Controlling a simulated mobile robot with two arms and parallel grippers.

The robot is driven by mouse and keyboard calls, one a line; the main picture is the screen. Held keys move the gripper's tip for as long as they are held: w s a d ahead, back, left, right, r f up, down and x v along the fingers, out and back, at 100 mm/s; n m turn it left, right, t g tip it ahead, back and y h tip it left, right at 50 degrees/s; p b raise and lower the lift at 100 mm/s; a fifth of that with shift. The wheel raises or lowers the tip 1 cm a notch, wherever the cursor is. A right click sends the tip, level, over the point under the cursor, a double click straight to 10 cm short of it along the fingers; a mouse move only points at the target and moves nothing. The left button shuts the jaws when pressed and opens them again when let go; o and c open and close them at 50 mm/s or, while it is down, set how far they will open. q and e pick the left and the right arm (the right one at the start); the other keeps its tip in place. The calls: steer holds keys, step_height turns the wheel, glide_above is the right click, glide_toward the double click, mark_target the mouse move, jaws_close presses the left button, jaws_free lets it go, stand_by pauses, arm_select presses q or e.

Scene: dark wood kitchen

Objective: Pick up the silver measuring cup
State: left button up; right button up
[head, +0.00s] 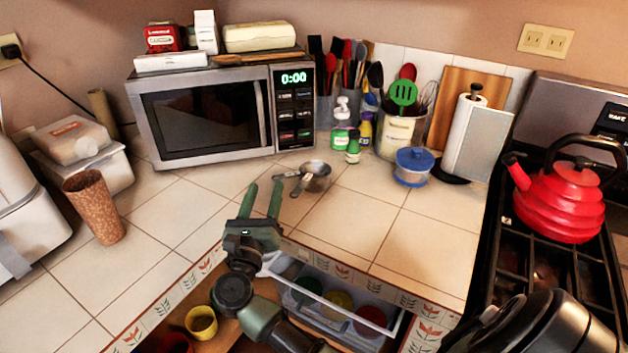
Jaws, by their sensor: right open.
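The silver measuring cup (317,177) sits on the tiled counter in front of the microwave. Its bowl is at the right and what looks like its handle reaches left. My right gripper (264,186) is open and empty, with its two green fingers pointing away over the counter's front edge. It is just left of the cup, with a small gap between the right finger and the handle in the picture. I cannot tell its height above the counter. My left gripper is not in view.
A microwave (205,115) stands behind. An open drawer (385,331) juts out below the counter. A red kettle (558,205) is on the stove. Tiles right of the cup are clear.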

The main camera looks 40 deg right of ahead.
mark_target(298, 190)
steer(key=d+f+m+g, duration=0.1)
steer(key=m+g, duration=0.1)
steer(key=s+d+f+m+g, duration=0.1)
steer(key=m, duration=0.1)
steer(key=d+f+m+g+h, duration=0.1)
steer(key=f+g, duration=0.1)
steer(key=shift+s+m+g, duration=0.3)
steer(key=shift+s+m, duration=0.05)
steer(key=shift+m, duration=0.05)
steer(key=shift+d+f, duration=0.1)
steer(key=shift+d, duration=0.1)
steer(key=p+x, duration=0.2)
steer(key=x, duration=0.4)
steer(key=shift+d+f+p, duration=0.15)
steer(key=shift+d+p, duration=0.2)
steer(key=shift+p, duration=0.05)
steer(key=shift+w+d+f, duration=0.15)
steer(key=shift+d+f, duration=0.05)
steer(key=shift+d, duration=0.2)
steer(key=shift+a+r, duration=0.1)
jaws_close()
